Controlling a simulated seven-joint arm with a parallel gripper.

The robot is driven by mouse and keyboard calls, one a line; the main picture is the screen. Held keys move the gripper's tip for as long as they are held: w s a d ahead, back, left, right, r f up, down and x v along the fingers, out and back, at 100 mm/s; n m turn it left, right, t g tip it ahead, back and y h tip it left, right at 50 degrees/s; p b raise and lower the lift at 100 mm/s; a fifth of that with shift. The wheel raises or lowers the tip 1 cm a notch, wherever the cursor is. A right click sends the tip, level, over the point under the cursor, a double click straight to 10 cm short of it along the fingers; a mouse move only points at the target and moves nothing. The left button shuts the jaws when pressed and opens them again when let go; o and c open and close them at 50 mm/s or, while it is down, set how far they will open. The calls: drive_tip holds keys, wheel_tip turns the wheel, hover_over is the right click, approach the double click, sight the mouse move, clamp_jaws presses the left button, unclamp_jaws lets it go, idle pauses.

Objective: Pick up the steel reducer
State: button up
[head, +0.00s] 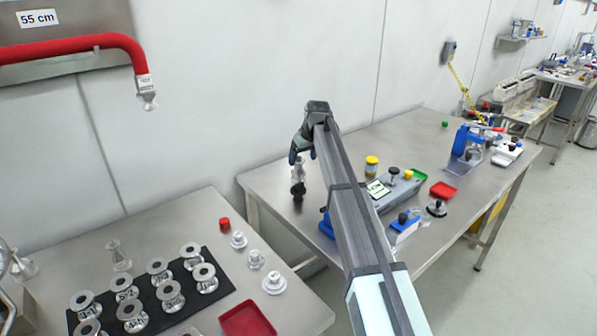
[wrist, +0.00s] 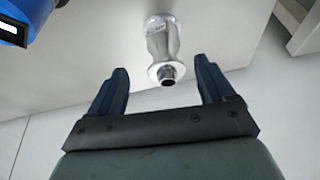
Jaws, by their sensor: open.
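A silver flanged piece that looks like the steel reducer (head: 298,172) stands near the left end of the far steel table, with a dark shape just below it in the head view. In the wrist view the reducer (wrist: 161,45) shows a small label and its narrow open end toward me. My gripper (head: 300,150) is above it, partly covered by my arm. In the wrist view my gripper (wrist: 160,78) is open, with one dark finger on each side of the reducer's near end. I see no finger touching it.
The near-left table holds several flanged fittings on a black mat (head: 150,300). A red pipe (head: 70,46) hangs on the wall.

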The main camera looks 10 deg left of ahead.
sight(300, 161)
drive_tip(key=shift+a+x, duration=0.15)
drive_tip(key=shift+x, duration=1.35)
drive_tip(key=shift+a+x, duration=0.15)
drive_tip(key=shift+x, duration=1.35)
drive_tip(key=shift+s, duration=0.15)
drive_tip(key=shift+c, duration=0.3)
drive_tip(key=c, duration=1.2)
